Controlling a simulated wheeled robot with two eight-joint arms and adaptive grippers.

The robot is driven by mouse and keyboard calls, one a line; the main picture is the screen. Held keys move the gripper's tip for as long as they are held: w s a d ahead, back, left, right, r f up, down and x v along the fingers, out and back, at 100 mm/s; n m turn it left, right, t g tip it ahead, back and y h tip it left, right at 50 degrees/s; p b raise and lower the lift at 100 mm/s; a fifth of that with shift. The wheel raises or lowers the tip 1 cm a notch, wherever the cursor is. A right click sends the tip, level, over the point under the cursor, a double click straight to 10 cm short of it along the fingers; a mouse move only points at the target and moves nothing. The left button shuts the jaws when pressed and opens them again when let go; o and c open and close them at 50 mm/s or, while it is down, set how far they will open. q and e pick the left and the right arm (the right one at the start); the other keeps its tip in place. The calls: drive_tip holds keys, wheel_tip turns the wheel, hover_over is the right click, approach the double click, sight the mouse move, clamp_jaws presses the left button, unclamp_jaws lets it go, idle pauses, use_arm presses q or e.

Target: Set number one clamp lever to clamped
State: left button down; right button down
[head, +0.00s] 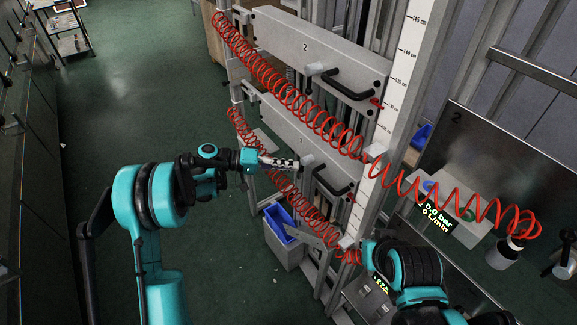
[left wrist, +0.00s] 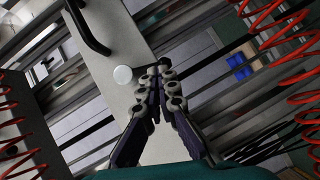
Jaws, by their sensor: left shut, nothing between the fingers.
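The lower panel (head: 285,125) on the frame carries a pale round-ended knob (head: 308,160) and a black bar handle (head: 333,184). I take this knob to be the number one clamp lever; no number is readable there. In the left wrist view the knob (left wrist: 122,74) shows end-on beside the black handle (left wrist: 88,30). My left gripper (head: 295,164) is shut and empty, its fingertips just left of the knob in the head view. In the left wrist view its fingertips (left wrist: 155,80) are right of the knob; contact is not clear. My right gripper is not in view.
The upper panel (head: 270,30), marked 2, has a similar knob (head: 317,69) and black handle (head: 347,84). Red coiled hoses (head: 285,88) hang across both panels. A grey bin with blue inside (head: 280,225) stands below. The green floor at left is open.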

use_arm(q)
drive_tip(key=shift+s+d+f+b, duration=0.3)
drive_tip(key=shift+s+f, duration=0.05)
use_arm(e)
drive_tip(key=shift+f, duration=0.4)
use_arm(q)
drive_tip(key=shift+w, duration=0.15)
idle(0.3)
